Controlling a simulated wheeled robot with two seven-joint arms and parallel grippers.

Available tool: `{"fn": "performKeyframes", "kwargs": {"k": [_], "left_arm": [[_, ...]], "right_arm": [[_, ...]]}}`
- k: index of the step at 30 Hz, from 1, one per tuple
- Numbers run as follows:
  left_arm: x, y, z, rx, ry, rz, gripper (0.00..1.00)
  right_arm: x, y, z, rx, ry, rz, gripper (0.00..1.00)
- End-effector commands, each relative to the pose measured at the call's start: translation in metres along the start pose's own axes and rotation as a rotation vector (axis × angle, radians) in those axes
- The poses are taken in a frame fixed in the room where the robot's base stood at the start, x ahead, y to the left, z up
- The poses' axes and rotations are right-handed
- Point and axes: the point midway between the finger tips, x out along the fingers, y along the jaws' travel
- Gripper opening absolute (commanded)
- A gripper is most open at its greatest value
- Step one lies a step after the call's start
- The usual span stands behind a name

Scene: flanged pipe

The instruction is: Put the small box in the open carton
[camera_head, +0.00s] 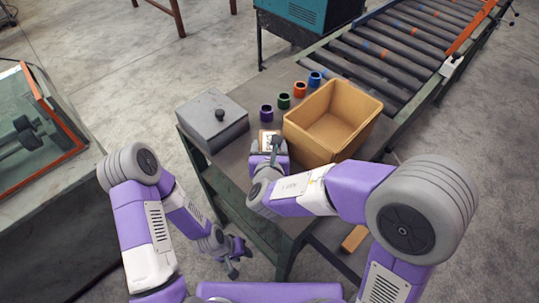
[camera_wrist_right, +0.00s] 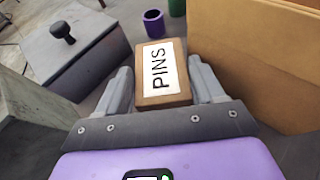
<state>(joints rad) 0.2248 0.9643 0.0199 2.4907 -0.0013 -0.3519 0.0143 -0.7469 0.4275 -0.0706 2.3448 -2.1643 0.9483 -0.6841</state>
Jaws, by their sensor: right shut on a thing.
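The small box (camera_wrist_right: 161,90) is brown with a white label reading PINS. In the right wrist view it sits between the two fingers of my right gripper (camera_wrist_right: 162,92), which is shut on it. In the head view the box (camera_head: 268,138) shows just past the right gripper (camera_head: 272,146), left of the open carton. The open carton (camera_head: 360,125) is tan, upright and empty inside as far as I can see. Its wall also fills the right of the wrist view (camera_wrist_right: 255,60). My left gripper (camera_head: 238,256) hangs low beside the table, empty, with its fingers apart.
A grey lidded box with a black knob (camera_head: 213,118) stands left on the table. Several coloured rings, including a purple one (camera_head: 266,112), line up behind the small box. A roller conveyor (camera_head: 400,50) runs behind the carton. A brown block (camera_head: 354,238) lies lower right.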

Motion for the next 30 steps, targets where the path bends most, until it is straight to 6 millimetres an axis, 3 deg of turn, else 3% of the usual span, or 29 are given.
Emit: {"fn": "performKeyframes", "kwargs": {"k": [1, 4, 17, 18, 23, 30], "left_arm": [[0.006, -0.002, 0.000, 0.000, 0.000, 0.000, 0.38], [0.010, -0.004, -0.001, 0.000, 0.000, 0.000, 0.38], [0.013, -0.005, -0.001, 0.000, 0.000, 0.000, 0.38], [0.013, -0.005, -0.001, 0.000, 0.000, 0.000, 0.38], [0.012, -0.005, -0.001, 0.000, 0.000, 0.000, 0.38], [0.012, -0.004, -0.001, 0.000, 0.000, 0.000, 0.38]], "right_arm": [[0.005, 0.000, -0.011, -0.004, 0.001, -0.002, 0.26], [0.009, 0.000, -0.021, -0.003, -0.001, -0.001, 0.26], [0.011, 0.000, -0.026, 0.001, -0.003, 0.000, 0.26], [0.011, 0.000, -0.026, 0.000, 0.000, 0.000, 0.71], [0.011, 0.000, -0.026, 0.000, 0.000, 0.000, 0.93], [0.011, 0.000, -0.025, 0.000, 0.000, 0.000, 0.93]]}}
